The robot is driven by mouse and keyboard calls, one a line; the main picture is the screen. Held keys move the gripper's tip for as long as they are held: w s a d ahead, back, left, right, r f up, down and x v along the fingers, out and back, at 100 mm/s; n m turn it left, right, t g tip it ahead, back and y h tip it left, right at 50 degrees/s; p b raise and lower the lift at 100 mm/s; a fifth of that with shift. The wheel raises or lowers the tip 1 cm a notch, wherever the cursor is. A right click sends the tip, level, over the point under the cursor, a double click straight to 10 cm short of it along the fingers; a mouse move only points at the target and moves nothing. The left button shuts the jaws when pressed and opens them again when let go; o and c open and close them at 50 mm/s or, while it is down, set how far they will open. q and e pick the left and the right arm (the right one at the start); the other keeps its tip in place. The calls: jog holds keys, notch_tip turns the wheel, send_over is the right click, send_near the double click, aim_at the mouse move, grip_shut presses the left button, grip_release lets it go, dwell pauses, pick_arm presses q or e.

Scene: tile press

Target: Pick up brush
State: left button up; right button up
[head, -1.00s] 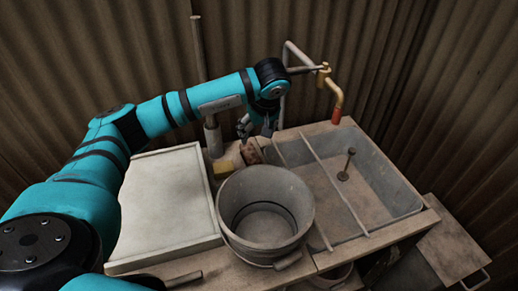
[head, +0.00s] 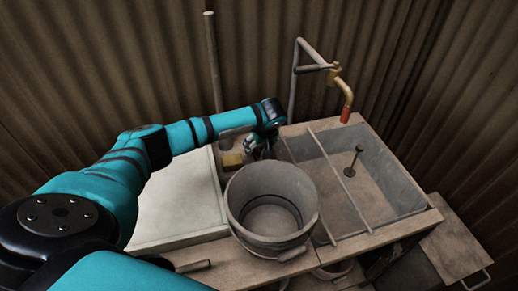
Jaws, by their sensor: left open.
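My left gripper (head: 262,147) is open and low over the back of the counter, behind the bucket and left of the sink. It is small and dark here, and I see nothing held in it. No brush shows clearly now. A small brown object, possibly the brush, showed at this spot earlier. The gripper and the bucket's rim now cover most of that spot. My right gripper is not in view.
A grey bucket (head: 247,236) stands in front of the gripper. A pale board (head: 175,205) lies left.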

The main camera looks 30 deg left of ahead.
aim_at(260, 148)
pick_arm(q)
jog(key=shift+x, duration=1.45)
jog(key=shift+f+b, duration=0.25)
jog(key=shift+b, duration=0.1)
jog(key=c, duration=1.3)
